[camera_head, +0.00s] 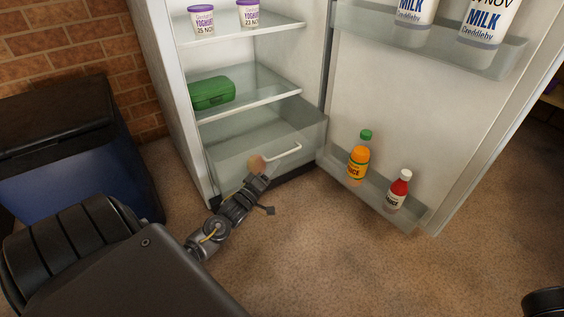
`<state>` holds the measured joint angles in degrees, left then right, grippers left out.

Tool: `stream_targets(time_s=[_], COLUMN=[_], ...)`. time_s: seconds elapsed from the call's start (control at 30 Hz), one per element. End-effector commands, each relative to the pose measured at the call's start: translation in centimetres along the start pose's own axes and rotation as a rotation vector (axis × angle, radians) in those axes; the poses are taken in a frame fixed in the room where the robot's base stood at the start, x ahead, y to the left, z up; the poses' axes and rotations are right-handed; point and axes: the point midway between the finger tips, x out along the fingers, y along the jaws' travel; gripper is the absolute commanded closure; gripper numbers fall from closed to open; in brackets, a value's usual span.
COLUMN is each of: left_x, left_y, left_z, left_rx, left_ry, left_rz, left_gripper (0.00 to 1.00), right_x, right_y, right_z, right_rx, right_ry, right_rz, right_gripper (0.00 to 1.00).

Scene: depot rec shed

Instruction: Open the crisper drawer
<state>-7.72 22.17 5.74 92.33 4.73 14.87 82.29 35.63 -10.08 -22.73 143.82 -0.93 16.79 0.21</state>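The crisper drawer (235,155) is a clear, greyish bin at the bottom of the open fridge, below the lower shelf. Its front seems to stand somewhat forward of the shelf edge above. A pale bar handle (286,153) runs across the drawer front. My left gripper (262,169) is at the left end of this handle and covers part of it. Its fingers are small and partly hidden, so I cannot tell whether they are closed on the bar. My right gripper is not in view.
A green box (212,93) and yoghurt pots (202,20) stand on shelves. A dark blue bin (75,185) is at left. Floor ahead is clear.

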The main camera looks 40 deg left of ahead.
Motion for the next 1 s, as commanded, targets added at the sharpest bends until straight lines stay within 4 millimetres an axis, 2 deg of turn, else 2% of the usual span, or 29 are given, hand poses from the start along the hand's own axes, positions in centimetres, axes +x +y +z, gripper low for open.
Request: stream_targets(time_s=[0.03, 0.3, 0.47, 0.73, 1.0], left_x=[1.0, 4.8, 5.7, 5.8, 5.8], left_y=[-0.3, -0.2, 0.0, 0.0, 0.0], left_z=[0.2, 0.2, 0.1, 0.1, 0.1], left_rx=[0.001, -0.001, -0.001, -0.001, 0.000], left_ry=[0.002, 0.000, -0.001, -0.001, -0.001], left_rz=[0.004, 0.002, 0.001, 0.000, 0.000], left_gripper=[0.67, 0.67, 0.67, 0.67, 1.00], right_x=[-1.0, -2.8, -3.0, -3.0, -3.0], right_y=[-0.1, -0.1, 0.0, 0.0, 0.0], right_z=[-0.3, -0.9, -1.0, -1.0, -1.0], right_rx=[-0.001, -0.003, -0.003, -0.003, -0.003], right_ry=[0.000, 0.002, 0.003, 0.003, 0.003], right_rz=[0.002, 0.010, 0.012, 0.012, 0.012], right_gripper=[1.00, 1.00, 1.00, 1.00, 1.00])
